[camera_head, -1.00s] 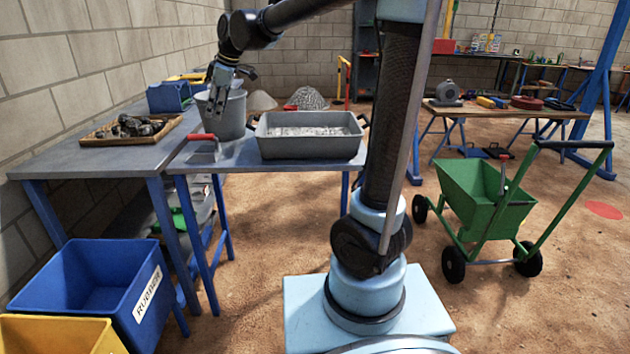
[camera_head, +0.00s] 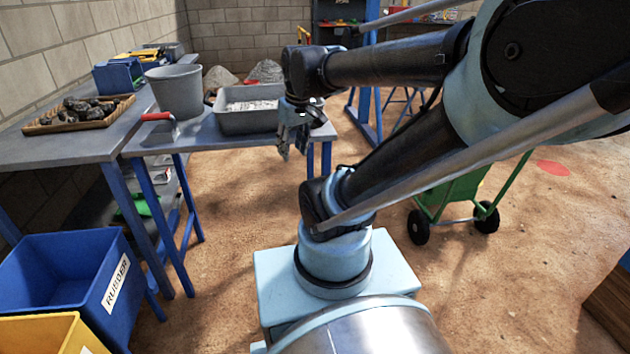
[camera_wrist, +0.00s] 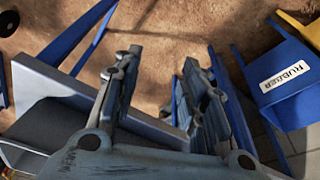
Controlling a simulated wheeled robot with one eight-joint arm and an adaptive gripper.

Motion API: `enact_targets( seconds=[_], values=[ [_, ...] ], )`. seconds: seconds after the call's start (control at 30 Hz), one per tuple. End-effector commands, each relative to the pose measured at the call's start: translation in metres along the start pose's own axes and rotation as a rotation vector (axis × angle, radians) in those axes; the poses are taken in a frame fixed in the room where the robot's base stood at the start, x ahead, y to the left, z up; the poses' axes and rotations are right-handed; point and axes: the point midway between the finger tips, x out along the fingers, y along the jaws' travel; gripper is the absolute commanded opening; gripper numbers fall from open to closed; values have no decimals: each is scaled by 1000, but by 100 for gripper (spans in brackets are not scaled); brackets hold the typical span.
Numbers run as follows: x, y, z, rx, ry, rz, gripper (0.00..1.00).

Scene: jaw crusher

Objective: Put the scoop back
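The scoop (camera_head: 158,117), with a red handle, lies near the front edge of the small grey table (camera_head: 190,142), in front of the grey bucket (camera_head: 176,90). Its metal part is small and partly hard to make out. My gripper (camera_head: 292,150) hangs in front of the table's right end, apart from the scoop. In the wrist view my gripper (camera_wrist: 163,62) is open, with an empty gap between its fingers and the sandy floor behind. I cannot make out the scoop in the wrist view.
A grey tray (camera_head: 230,121) of pale material stands on the small table. A wooden tray (camera_head: 40,127) of dark rocks sits on the left bench. A blue RUBBER bin (camera_head: 60,290) and a yellow bin (camera_head: 40,335) stand at lower left. A green cart (camera_head: 450,190) is at right.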

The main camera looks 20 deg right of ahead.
Motion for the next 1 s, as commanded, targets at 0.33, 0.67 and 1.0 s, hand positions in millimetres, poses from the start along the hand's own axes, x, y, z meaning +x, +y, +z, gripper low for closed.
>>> enact_targets(
  seconds=[0.33, 0.67, 1.0],
  values=[
    [47, 16, 95, 303, -47, 62, 39],
    [53, 17, 103, 336, -51, 69, 39],
    [53, 17, 103, 335, -51, 69, 39]
  ],
)
